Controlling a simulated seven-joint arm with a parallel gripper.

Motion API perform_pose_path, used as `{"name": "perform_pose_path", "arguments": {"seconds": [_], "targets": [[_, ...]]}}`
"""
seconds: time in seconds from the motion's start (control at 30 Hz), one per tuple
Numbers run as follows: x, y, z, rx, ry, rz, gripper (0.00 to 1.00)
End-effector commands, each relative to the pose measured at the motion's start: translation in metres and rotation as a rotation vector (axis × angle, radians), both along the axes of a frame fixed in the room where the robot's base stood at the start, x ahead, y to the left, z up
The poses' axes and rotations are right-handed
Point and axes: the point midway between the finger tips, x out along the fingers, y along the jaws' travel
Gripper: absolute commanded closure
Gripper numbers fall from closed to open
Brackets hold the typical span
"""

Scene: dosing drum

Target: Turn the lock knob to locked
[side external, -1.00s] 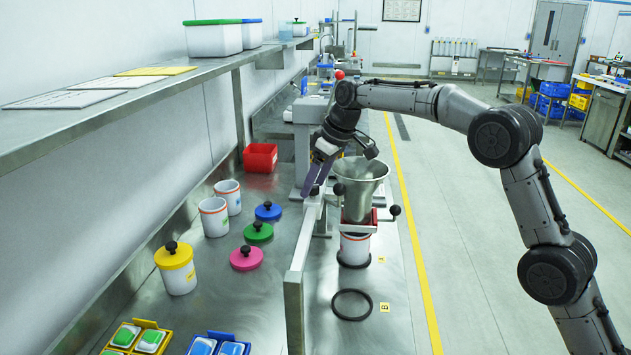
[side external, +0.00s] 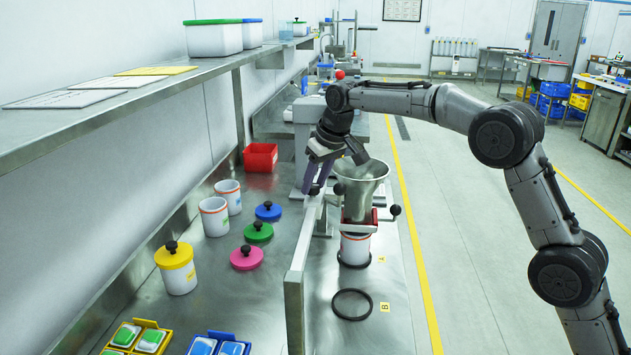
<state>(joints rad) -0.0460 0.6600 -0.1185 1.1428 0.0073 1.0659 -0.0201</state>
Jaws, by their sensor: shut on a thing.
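My gripper (side external: 316,188) points down at the left of a metal hopper (side external: 361,185), beside the upper end of a pale upright plate (side external: 303,245). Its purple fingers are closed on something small. The lock knob is hidden by the fingers, so its setting cannot be read. The hopper sits on a red-fronted holder (side external: 372,219) with a black ball (side external: 396,210) at its right. A white canister (side external: 354,248) with an orange band stands beneath it.
A black ring (side external: 352,304) lies on the bench by label B. Left of the plate are pink (side external: 246,257), green (side external: 258,232) and blue (side external: 267,211) lids, a yellow-lidded canister (side external: 177,272) and a red bin (side external: 260,158). A shelf (side external: 150,95) overhangs the left.

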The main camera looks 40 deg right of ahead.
Motion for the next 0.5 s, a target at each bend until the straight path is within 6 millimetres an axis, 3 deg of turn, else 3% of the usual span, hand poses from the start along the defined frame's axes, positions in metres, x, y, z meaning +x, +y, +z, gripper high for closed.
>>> {"name": "perform_pose_path", "arguments": {"seconds": [0.5], "targets": [[0.0001, 0.0004, 0.0012, 0.001, -0.003, -0.081, 1.0]]}}
